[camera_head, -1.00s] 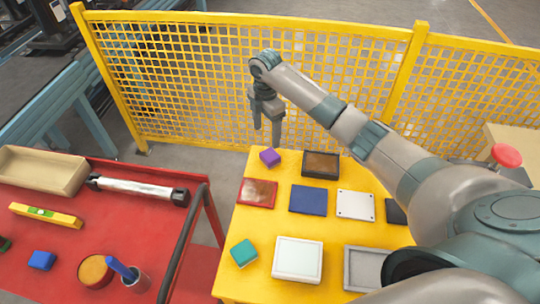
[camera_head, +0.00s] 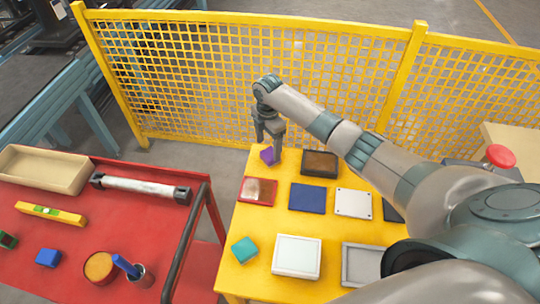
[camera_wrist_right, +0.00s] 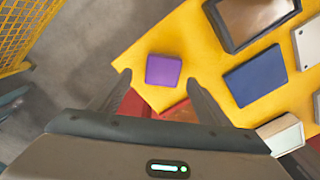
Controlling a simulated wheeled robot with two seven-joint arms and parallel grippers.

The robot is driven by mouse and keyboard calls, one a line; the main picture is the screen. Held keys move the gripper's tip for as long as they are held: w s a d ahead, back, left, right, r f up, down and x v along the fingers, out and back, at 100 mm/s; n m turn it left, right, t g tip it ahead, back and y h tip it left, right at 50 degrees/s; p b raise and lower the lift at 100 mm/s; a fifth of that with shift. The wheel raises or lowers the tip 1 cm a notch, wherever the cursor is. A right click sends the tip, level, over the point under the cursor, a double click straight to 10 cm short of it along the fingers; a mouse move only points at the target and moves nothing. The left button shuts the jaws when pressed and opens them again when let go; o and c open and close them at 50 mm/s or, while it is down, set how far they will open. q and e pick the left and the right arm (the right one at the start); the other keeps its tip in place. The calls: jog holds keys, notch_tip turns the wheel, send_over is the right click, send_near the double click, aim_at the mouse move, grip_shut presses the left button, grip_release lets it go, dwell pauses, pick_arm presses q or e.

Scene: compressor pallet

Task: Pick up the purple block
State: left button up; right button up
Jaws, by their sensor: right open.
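The purple block (camera_head: 268,155) lies at the far left corner of the yellow table (camera_head: 259,212). My right gripper (camera_head: 269,150) is open and points down at the block, its fingers partly covering it in the head view. In the right wrist view the purple block (camera_wrist_right: 163,70) shows whole, just beyond and between the two open fingertips (camera_wrist_right: 157,74). Nothing is held. Whether the fingertips are level with the block I cannot tell. My left gripper is not in view.
A brown-topped tray (camera_head: 320,163), a red tray (camera_head: 257,191) and a blue plate (camera_head: 308,199) lie near the block. A teal block (camera_head: 244,250) is nearer. The yellow mesh fence (camera_head: 200,90) stands behind; a red cart (camera_head: 60,240) is left.

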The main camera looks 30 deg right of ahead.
aim_at(270, 153)
jog(key=f, duration=0.2)
jog(key=f+p, duration=0.1)
jog(key=shift+s+d, duration=0.25)
jog(key=shift+f, duration=0.4)
jog(key=c, duration=1.3)
jog(key=shift+r, duration=0.1)
